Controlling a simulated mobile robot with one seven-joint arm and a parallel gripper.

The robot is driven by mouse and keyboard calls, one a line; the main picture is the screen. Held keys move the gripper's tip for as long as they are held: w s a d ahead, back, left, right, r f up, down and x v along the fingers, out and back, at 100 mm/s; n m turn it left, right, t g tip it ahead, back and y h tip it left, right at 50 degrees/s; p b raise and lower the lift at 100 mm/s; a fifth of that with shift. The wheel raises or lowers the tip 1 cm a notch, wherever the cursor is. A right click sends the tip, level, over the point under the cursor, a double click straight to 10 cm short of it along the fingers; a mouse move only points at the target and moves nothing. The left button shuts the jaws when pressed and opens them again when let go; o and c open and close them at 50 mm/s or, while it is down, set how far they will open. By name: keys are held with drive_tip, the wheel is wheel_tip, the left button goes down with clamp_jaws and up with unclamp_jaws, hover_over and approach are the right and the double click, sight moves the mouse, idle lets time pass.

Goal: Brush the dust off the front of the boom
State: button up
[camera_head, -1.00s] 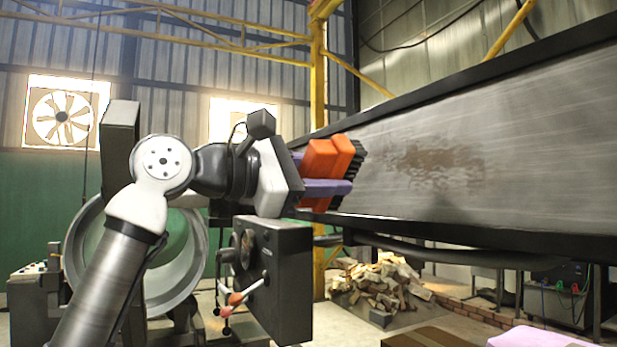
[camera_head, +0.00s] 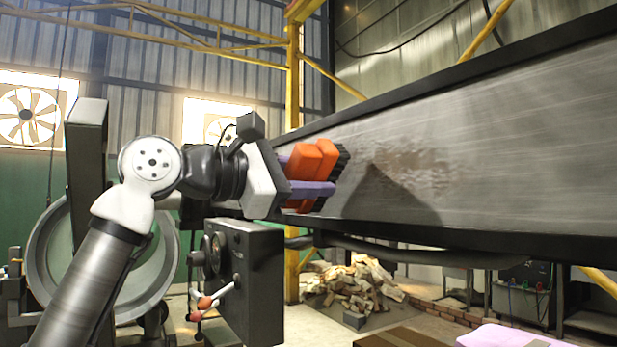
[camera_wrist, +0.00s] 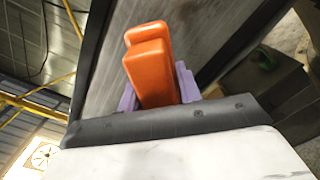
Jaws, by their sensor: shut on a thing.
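The boom (camera_head: 520,150) is a long grey metal beam with black edges, running from the middle to the right edge in the head view. A brownish dust patch (camera_head: 425,165) lies on its front face. My gripper (camera_head: 308,188), with purple fingers, is shut on an orange brush (camera_head: 312,160) with dark bristles. The bristles point at the boom, left of the dust patch. I cannot tell whether they touch it. In the wrist view the orange brush (camera_wrist: 152,65) sits between the purple fingers, and its bristles are hidden. The boom (camera_wrist: 200,45) shows behind it.
A dark control box (camera_head: 245,280) with a red-tipped lever stands below my gripper. A rubble pile (camera_head: 355,290) lies on the floor under the boom. A yellow post (camera_head: 293,80) rises behind. A pink-topped object (camera_head: 515,337) is at the lower right.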

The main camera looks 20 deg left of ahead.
drive_tip(key=shift+x, duration=0.9)
